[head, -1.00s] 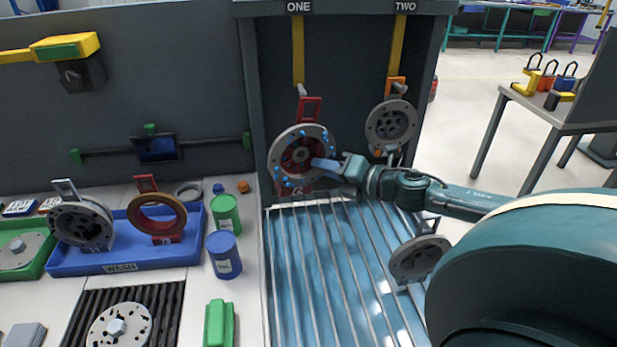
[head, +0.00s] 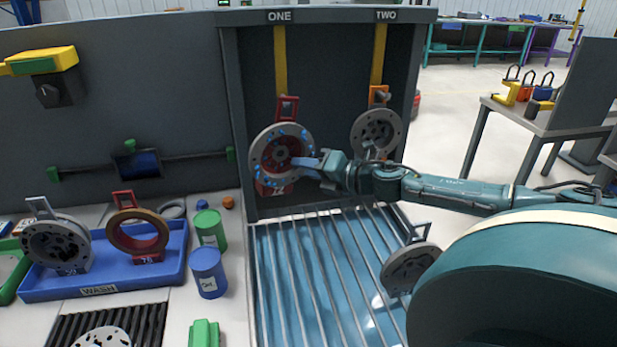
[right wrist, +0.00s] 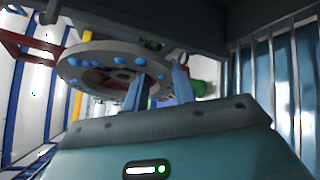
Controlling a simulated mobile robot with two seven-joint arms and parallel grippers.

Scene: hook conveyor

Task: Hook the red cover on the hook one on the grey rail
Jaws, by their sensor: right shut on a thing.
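The red cover (head: 282,155) is a round grey flange with a red centre, blue bolts around its face and a red loop handle (head: 288,108) on top. It hangs upright in front of the dark panel under the label ONE. Hook one's yellow strap (head: 280,60) ends at the loop; the hook itself is mostly hidden there, so I cannot tell whether the loop is around it. In the right wrist view the cover (right wrist: 110,65) shows close by, its red handle near a grey peg (right wrist: 48,14). My right gripper (head: 312,164) is shut on the cover's front. My left gripper is out of view.
A grey cover (head: 377,130) with an orange handle hangs at hook two, close to my right arm. Another grey cover (head: 408,268) leans on the slatted blue tray below. A blue wash tray (head: 110,283) holds two ring parts at left, beside green and blue cans.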

